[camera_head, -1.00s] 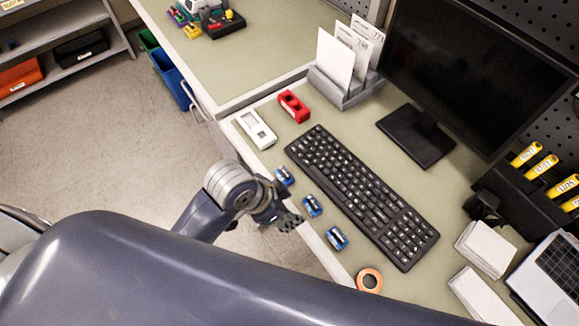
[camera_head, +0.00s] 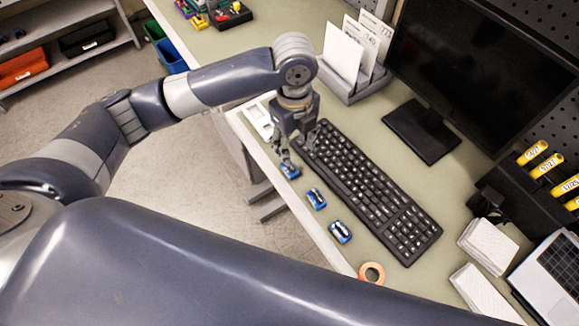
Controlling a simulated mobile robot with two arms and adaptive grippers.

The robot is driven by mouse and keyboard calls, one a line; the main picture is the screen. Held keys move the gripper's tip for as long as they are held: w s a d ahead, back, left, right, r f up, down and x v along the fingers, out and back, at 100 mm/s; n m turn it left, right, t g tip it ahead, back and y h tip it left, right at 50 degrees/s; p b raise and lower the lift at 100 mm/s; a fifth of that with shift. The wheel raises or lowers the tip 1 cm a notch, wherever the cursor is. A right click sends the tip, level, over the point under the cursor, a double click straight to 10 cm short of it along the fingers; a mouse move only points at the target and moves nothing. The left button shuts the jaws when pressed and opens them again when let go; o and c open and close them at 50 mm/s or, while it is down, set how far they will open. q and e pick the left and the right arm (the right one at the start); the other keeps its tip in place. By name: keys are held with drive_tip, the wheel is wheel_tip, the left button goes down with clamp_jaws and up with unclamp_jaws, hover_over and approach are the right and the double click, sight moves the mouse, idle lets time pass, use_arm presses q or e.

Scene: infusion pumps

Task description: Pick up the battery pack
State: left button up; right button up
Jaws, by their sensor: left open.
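Three small blue battery packs lie in a row on the green desk top (camera_head: 262,152), between its front edge and the keyboard. The farthest battery pack (camera_head: 290,171) is right beneath my left gripper; the middle one (camera_head: 315,199) and the nearest one (camera_head: 340,232) lie apart from it. My left gripper (camera_head: 296,153) points down with its fingers apart, just above the farthest pack. I cannot tell whether a finger touches the pack. My right gripper is not in view.
A black keyboard (camera_head: 370,190) lies close to the right of the packs. A white device (camera_head: 258,120) is partly hidden by my arm. An orange tape roll (camera_head: 371,273) lies near the front edge. A monitor (camera_head: 480,75) and card holder (camera_head: 352,85) stand behind.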

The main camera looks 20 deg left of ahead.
use_arm(q)
drive_tip(key=shift+w+a, duration=0.2)
drive_tip(key=shift+a, duration=0.25)
drive_tip(key=p, duration=0.1)
hover_over(291, 166)
drive_tip(key=f, duration=0.4)
drive_tip(key=shift+w+f, duration=0.3)
drive_tip(key=shift+f, duration=0.05)
drive_tip(key=shift+s+f+p, duration=0.15)
drive_tip(key=shift+f+p, duration=0.3)
drive_tip(key=shift+f, duration=0.1)
wheel_tip(291, 166, down, 4)
drive_tip(key=shift+s+a+r+p, duration=0.1)
drive_tip(key=shift+s+r+p, duration=0.1)
drive_tip(key=shift+p, duration=0.55)
drive_tip(key=shift+f, duration=0.45)
drive_tip(key=shift+w, duration=0.1)
drive_tip(key=shift+c, duration=0.5)
clamp_jaws()
